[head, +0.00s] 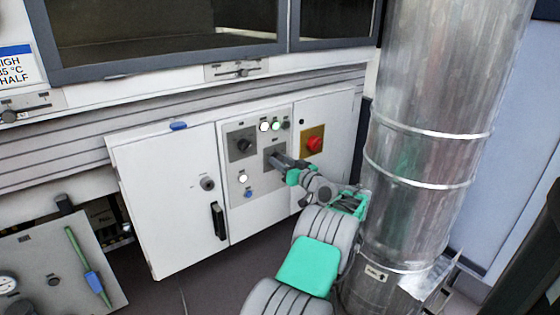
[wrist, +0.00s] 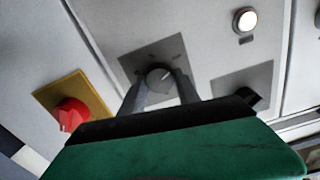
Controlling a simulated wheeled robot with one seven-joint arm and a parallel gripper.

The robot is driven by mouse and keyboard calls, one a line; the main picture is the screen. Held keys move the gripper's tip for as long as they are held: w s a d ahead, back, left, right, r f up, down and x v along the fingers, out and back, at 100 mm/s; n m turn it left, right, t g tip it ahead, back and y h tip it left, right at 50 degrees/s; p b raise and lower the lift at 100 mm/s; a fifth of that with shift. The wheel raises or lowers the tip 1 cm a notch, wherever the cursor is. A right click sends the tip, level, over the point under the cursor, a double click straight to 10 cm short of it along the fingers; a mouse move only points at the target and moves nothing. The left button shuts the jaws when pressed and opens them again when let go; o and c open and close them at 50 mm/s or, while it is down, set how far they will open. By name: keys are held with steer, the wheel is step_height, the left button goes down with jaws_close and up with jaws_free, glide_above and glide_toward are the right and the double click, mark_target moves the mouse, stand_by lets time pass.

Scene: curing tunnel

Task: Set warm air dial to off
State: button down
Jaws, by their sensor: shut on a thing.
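My gripper (head: 275,158) is at the white control panel (head: 256,190), at the dial on the lower of two grey dial plates. In the wrist view a round grey dial (wrist: 158,77) sits between the two fingers of my gripper (wrist: 160,84), which are shut on it. A pale pointer mark on the dial leans to the upper right in that view. Its label is too small to read, so I cannot confirm it is the warm air dial. In the head view my fingers mostly hide this dial.
Another black dial (head: 242,145) is on the upper-left plate. A red knob on a yellow plate (head: 314,144) is close on the right. A large metal duct (head: 418,110) stands right of my arm. A cabinet door (head: 170,205) is left.

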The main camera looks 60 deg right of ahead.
steer(key=shift+w+r+n, duration=0.1)
steer(key=shift+r+n, duration=0.55)
steer(key=shift+n, duration=0.15)
steer(key=shift+f, duration=0.1)
steer(key=shift+a, duration=0.1)
steer(key=c, duration=1.2)
jaws_free()
steer(key=o, duration=0.3)
steer(key=shift+f, duration=0.3)
steer(key=p+v, duration=0.2)
steer(key=v, duration=0.6)
steer(key=shift+p, duration=0.3)
